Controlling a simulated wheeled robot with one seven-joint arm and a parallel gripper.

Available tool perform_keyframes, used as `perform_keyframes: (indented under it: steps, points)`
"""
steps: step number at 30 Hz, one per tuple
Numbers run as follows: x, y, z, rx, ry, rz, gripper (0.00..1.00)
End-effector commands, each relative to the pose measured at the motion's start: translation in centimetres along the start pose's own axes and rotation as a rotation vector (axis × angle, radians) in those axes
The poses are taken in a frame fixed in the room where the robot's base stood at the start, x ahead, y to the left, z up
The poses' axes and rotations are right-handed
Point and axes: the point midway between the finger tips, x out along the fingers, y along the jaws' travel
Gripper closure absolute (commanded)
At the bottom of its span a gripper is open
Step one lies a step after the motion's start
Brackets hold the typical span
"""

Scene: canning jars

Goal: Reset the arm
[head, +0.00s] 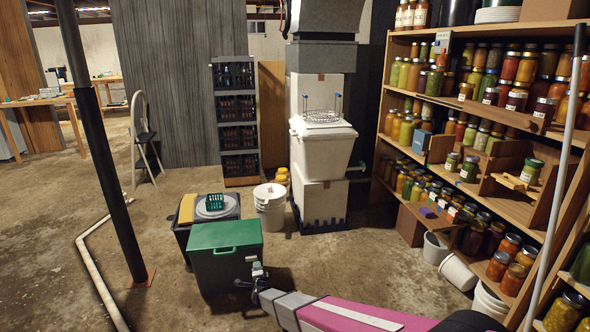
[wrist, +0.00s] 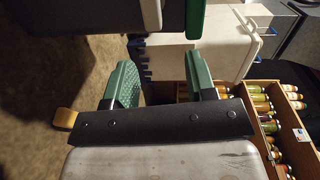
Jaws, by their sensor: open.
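My gripper (head: 247,272) is at the end of my magenta and grey arm (head: 345,315), which reaches in from the bottom right. It is in front of the lower right of a green-lidded bin (head: 225,236) in the head view; I cannot tell whether it touches the bin. In the wrist view my gripper (wrist: 161,68) has its two green fingers spread wide apart, with nothing between them. A dark bin with a green edge (wrist: 196,18) shows beyond the fingertips there.
Wooden shelves (head: 452,103) full of jars stand on the right. A white bucket (head: 270,207) and stacked white boxes (head: 321,203) stand behind the green bin. A dark post (head: 100,150) and a pale pipe (head: 92,265) are on the left. Concrete floor (head: 350,262) is clear beyond my arm.

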Motion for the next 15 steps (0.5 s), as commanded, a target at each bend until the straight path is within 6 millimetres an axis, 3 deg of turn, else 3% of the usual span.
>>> perform_keyframes:
  steps: [1, 8, 15]
  points:
    - [-0.7, -1.5, -1.6, -0.041, -0.012, 0.038, 0.49]
    - [-3.3, -6.4, -8.8, -0.309, -0.13, 0.286, 0.49]
    - [-10.3, -11.2, -17.6, -0.612, -0.321, 0.577, 0.49]
